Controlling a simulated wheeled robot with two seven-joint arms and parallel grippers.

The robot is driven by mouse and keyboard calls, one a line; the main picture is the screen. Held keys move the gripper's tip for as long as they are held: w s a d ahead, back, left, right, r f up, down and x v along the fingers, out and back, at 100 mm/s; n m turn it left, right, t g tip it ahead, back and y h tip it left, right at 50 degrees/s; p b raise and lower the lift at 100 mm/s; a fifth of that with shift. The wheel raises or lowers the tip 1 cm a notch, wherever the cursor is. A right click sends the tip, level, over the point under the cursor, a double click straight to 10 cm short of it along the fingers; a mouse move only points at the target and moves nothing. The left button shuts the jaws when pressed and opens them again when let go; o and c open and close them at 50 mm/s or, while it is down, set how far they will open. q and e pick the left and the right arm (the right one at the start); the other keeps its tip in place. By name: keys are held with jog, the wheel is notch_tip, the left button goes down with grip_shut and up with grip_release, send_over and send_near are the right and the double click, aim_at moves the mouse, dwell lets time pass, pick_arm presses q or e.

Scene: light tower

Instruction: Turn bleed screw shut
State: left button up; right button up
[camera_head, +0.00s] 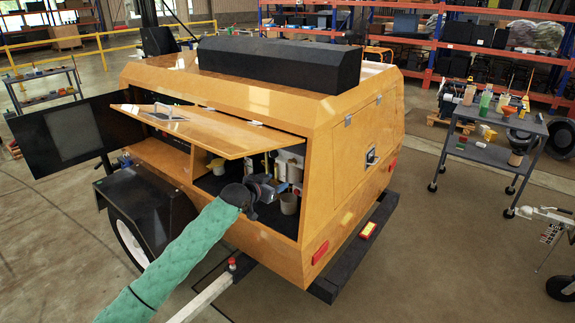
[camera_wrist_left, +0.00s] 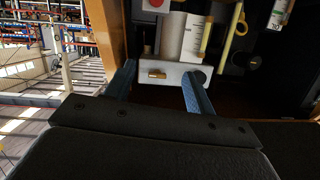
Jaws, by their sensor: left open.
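The yellow light tower housing (camera_head: 347,150) stands with its side door (camera_head: 205,130) raised over an open engine bay. My left gripper (camera_head: 283,188) reaches into the bay; its wrist hides part of it. In the left wrist view my left gripper (camera_wrist_left: 160,90) is open, with its two blue fingers apart. A small brass fitting (camera_wrist_left: 157,73), possibly the bleed screw, shows on a pale block (camera_wrist_left: 176,75) between the fingers. I see no grip on it and cannot tell its depth from the fingertips. My right gripper is not in view.
The raised door hangs above the arm. A tool cart (camera_head: 488,153) stands at the right.

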aim_at(291, 162)
pick_arm(q)
jog(key=w+d+r+p, duration=0.1)
jog(key=w, duration=0.1)
jog(key=w+d+r+t+h, duration=0.1)
jog(key=w, duration=0.1)
jog(key=w+d+r+t+h+p, duration=0.1)
jog(key=w+d, duration=0.1)
jog(key=shift+w+n+p, duration=0.3)
jog(key=shift+p, duration=0.05)
jog(key=shift+w+d+f, duration=0.15)
jog(key=shift+w+d, duration=0.2)
jog(key=shift+w, duration=0.1)
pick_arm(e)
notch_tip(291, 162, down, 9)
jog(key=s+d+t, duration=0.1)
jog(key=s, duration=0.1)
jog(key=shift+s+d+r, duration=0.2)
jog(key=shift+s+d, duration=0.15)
pick_arm(q)
jog(key=shift+c, duration=0.2)
jog(key=c, duration=0.9)
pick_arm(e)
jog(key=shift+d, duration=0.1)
